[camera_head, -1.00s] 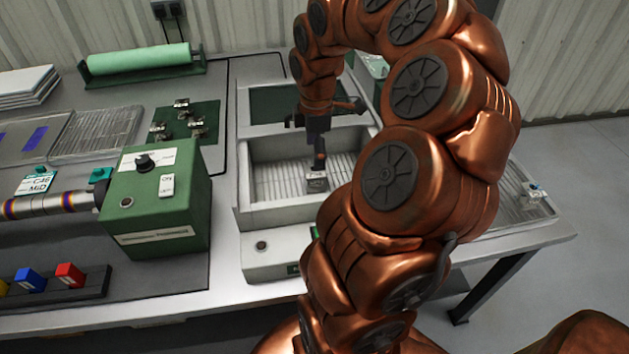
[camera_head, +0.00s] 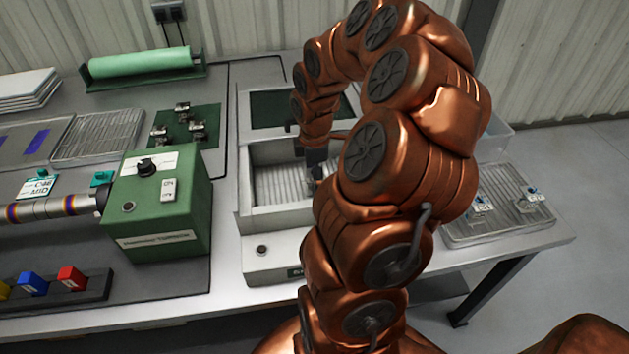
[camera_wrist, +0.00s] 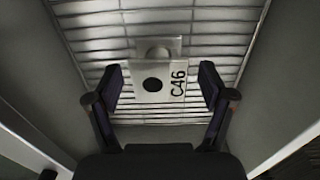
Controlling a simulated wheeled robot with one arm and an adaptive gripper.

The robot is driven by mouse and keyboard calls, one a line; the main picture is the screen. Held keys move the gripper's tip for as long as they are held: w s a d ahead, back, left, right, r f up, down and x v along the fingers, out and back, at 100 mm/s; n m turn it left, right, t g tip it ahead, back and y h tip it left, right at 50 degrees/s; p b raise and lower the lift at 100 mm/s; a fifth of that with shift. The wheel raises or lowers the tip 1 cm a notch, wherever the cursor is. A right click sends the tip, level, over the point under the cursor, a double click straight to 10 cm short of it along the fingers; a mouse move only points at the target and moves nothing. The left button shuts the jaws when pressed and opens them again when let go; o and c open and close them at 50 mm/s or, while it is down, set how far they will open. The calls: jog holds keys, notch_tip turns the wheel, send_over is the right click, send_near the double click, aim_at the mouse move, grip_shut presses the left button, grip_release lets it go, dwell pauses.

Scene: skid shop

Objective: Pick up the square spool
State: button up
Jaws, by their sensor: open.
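In the wrist view, a pale square-faced block marked C46, which looks like the square spool (camera_wrist: 154,84), stands over a slatted floor. It has a dark round hole and a rounded knob at its far side. My gripper (camera_wrist: 161,80) is open, with one dark finger on each side of the block. A narrow gap shows at each finger, and the block looks not gripped. In the head view my gripper (camera_head: 314,180) is lowered into the pale bath (camera_head: 243,185) with the slatted floor. My arm hides the block there.
The bath's walls stand close around my gripper. A green control box (camera_head: 158,205) is to the left, with a row of coloured blocks (camera_head: 70,278) in front. A wire rack (camera_head: 505,225) with small fittings is at the right. Metal parts lie on a green mat (camera_head: 205,118).

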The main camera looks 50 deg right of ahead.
grip_shut()
dwell(0.6)
